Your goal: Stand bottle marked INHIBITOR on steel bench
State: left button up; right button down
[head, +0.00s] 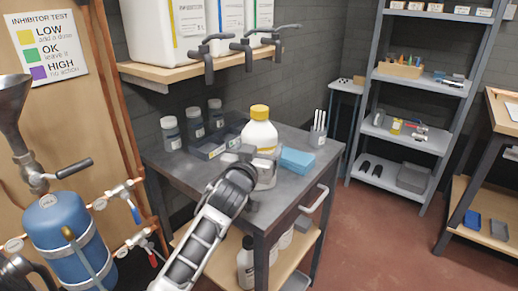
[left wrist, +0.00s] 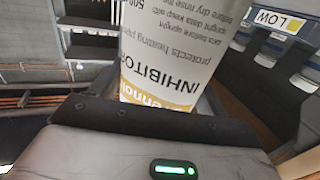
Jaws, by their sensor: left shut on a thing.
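The INHIBITOR bottle (head: 260,136) is white with a yellow cap and looks upright in the head view. My left gripper (head: 256,160) is shut around its body. In the left wrist view the bottle (left wrist: 165,50) fills the space beyond the gripper (left wrist: 155,108), and its INHIBITOR label reads upside down. The steel bench (head: 190,172) is a dark grey top on legs. The bottle shows over the front part of this top; whether its base touches the steel I cannot tell. My right gripper is not in view.
Several grey-capped jars (head: 194,122) and a dark tray (head: 207,148) stand at the bench's back left. A blue box (head: 297,160) and a cup of white sticks (head: 318,136) are on the right. A wooden shelf with taps (head: 208,62) hangs above. The front-left top is clear.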

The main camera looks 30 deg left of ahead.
pick_arm(q)
jog(key=shift+r, duration=0.15)
jog(key=o, duration=1)
jog(key=shift+f, duration=0.25)
jog(key=o, duration=0.4)
jog(key=shift+r, duration=0.25)
jog(key=shift+b+v, duration=0.35)
jog(key=shift+v, duration=5.65)
jog(key=shift+f, duration=0.1)
